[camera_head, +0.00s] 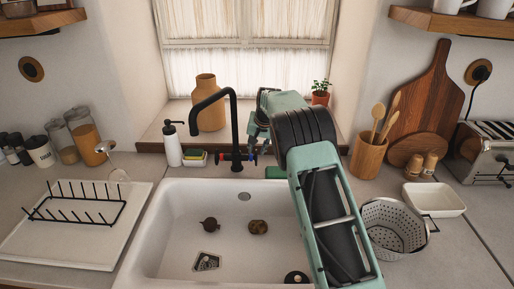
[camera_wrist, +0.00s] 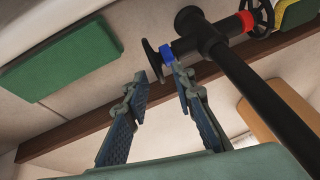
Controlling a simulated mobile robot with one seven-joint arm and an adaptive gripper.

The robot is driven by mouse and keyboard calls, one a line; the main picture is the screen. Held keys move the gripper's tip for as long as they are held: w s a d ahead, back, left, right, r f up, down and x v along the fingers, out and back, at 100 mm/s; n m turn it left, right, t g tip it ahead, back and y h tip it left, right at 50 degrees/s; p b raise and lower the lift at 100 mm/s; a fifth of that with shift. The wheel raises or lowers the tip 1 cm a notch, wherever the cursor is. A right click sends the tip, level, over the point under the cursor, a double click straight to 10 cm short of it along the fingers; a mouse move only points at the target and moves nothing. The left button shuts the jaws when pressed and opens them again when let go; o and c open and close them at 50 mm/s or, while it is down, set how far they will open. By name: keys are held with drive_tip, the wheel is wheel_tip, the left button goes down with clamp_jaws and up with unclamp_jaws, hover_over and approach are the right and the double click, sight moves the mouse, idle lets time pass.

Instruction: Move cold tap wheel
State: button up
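The cold tap wheel is a black disc beside a blue collar on the black tap, seen nearly edge-on in the wrist view (camera_wrist: 152,61). In the head view the blue collar (camera_head: 254,159) shows at the right of the tap base, but the wheel is hard to make out. The black tap (camera_head: 235,125) stands behind the sink. My gripper (camera_wrist: 159,75) is open, its two fingertips apart on either side of the wheel's lower edge. I cannot tell whether either finger touches it.
The red-collared wheel (camera_wrist: 262,15) is on the tap's other side. A green block (camera_wrist: 65,55) lies near the tap. The soap bottle (camera_head: 172,145) and sponge holder (camera_head: 194,158) stand left of it. The white sink (camera_head: 165,230) is in front; a colander (camera_head: 395,228) is at right.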

sight(256, 155)
drive_tip(key=shift+f, duration=0.1)
drive_tip(key=shift+c, duration=0.4)
clamp_jaws()
drive_tip(key=shift+s+f+b, duration=0.1)
drive_tip(key=shift+f+b, duration=0.15)
drive_tip(key=shift+b, duration=0.85)
drive_tip(key=shift+f+t+b, duration=0.1)
drive_tip(key=shift+t+b, duration=0.2)
drive_tip(key=shift+b, duration=0.3)
drive_tip(key=t+b, duration=0.1)
drive_tip(key=b, duration=0.4)
drive_tip(key=s+t+b, duration=0.1)
drive_tip(key=b, duration=0.4)
drive_tip(key=s+f+t+b, duration=0.1)
drive_tip(key=t+b, duration=0.1)
drive_tip(key=b, duration=0.3)
drive_tip(key=shift+b, duration=0.3)
drive_tip(key=t+b, duration=0.1)
drive_tip(key=b, duration=0.3)
drive_tip(key=shift+s+t, duration=0.2)
drive_tip(key=shift+t, duration=0.1)
drive_tip(key=shift+b, duration=0.6)
drive_tip(key=shift+s+r+n+t+b, duration=0.15)
drive_tip(key=shift+n+t+b, duration=0.2)
drive_tip(key=shift+b, duration=0.35)
